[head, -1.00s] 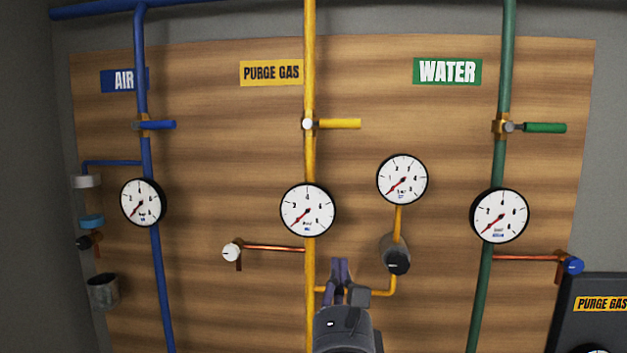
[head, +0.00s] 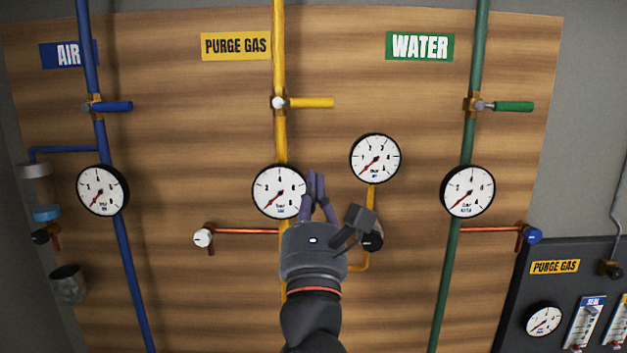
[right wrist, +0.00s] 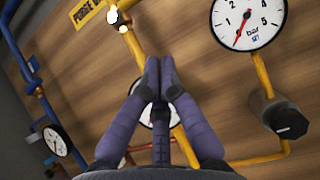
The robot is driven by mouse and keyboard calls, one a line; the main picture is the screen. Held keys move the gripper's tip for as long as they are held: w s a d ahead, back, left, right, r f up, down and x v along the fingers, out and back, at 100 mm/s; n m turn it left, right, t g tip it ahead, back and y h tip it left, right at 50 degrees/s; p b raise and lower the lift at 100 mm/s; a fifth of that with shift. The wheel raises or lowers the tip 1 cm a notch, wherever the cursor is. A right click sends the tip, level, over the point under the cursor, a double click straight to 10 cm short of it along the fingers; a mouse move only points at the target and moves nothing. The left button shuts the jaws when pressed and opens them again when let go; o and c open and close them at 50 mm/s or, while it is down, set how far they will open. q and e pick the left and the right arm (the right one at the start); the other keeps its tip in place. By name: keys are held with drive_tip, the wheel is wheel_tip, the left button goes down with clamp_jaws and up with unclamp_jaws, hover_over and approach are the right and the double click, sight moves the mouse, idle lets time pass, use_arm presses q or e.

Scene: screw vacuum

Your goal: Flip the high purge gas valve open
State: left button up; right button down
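The high purge gas valve (head: 312,103) has a yellow handle sticking out horizontally to the right of the vertical yellow pipe (head: 279,60), with a white hub at its left end. In the right wrist view the valve's white hub (right wrist: 113,16) shows near the top, its handle partly cut off by the frame edge. My right gripper (head: 316,177) is below the handle, by the right edge of the yellow pipe's gauge (head: 277,191). Its fingers are together and hold nothing visible. It is apart from the handle. My left gripper is not in view.
A second gauge (head: 375,158) stands on a yellow branch pipe right of my gripper. Blue (head: 112,106) and green (head: 512,106) valve handles are well to either side. A dark panel (head: 520,300) stands lower right. The board between gripper and handle is clear.

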sight(305, 103)
drive_tip(key=w+r+p, duration=0.4)
drive_tip(key=w+r, duration=0.2)
drive_tip(key=r, duration=0.1)
drive_tip(key=shift+w+r, duration=0.35)
drive_tip(key=shift+r, duration=0.05)
drive_tip(key=shift+d+r+n+y, duration=0.15)
drive_tip(key=shift+n+y, duration=0.25)
drive_tip(key=shift+n, duration=0.2)
